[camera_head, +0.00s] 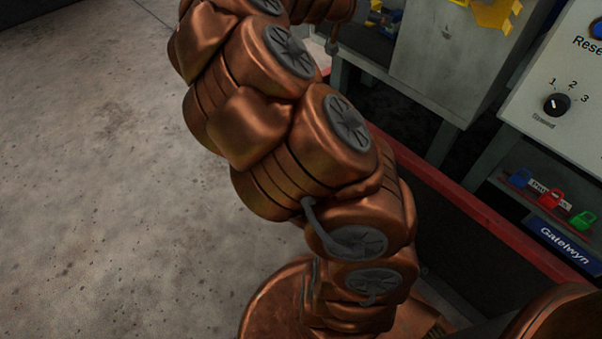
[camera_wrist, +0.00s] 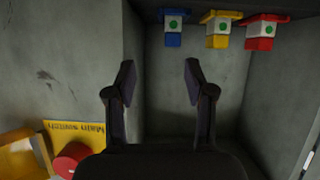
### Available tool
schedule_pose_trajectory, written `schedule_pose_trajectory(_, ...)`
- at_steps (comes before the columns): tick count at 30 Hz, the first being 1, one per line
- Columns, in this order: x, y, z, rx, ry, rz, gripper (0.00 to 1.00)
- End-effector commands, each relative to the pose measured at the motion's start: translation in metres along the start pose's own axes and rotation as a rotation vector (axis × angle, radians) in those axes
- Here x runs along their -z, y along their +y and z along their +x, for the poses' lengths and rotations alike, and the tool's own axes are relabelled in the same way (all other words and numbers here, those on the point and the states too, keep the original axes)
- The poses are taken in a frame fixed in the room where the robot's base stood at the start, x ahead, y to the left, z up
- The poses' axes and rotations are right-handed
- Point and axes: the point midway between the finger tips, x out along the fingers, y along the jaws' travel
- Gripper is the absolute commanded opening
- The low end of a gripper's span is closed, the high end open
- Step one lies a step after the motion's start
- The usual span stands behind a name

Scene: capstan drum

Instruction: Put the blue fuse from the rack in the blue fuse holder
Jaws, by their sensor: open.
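In the wrist view, a blue block (camera_wrist: 173,28) with a white face and a green dot sits at the top, attached along a dark edge. It looks like the blue fuse, but I cannot tell whether it is in the rack or a holder. My gripper (camera_wrist: 159,82) is open and empty, its two fingers apart below the blue block in the picture and not touching it. In the head view, a small blue item (camera_head: 392,18) shows partly at the top behind my arm. I cannot identify the blue fuse holder for certain.
Beside the blue block are similar yellow (camera_wrist: 219,29) and red (camera_wrist: 262,32) blocks. A yellow panel with upside-down lettering (camera_wrist: 75,135) and a red knob (camera_wrist: 70,160) are at lower left. Grey walls flank the recess.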

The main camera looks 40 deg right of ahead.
Motion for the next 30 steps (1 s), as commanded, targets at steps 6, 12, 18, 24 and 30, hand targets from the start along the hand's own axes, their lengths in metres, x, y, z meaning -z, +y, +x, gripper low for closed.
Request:
schedule_pose_trajectory(6, -0.063, 0.045, -0.063, -0.007, -0.239, -0.191, 0.54)
schedule_pose_trajectory(12, -0.152, 0.082, -0.131, 0.090, -0.524, -0.478, 0.54)
schedule_pose_trajectory(18, -0.244, 0.126, -0.216, 0.297, -0.800, -0.861, 0.54)
schedule_pose_trajectory(24, -0.310, 0.186, -0.294, 0.539, -1.003, -1.262, 0.54)
schedule_pose_trajectory(30, -0.335, 0.225, -0.330, 0.679, -1.090, -1.485, 0.54)
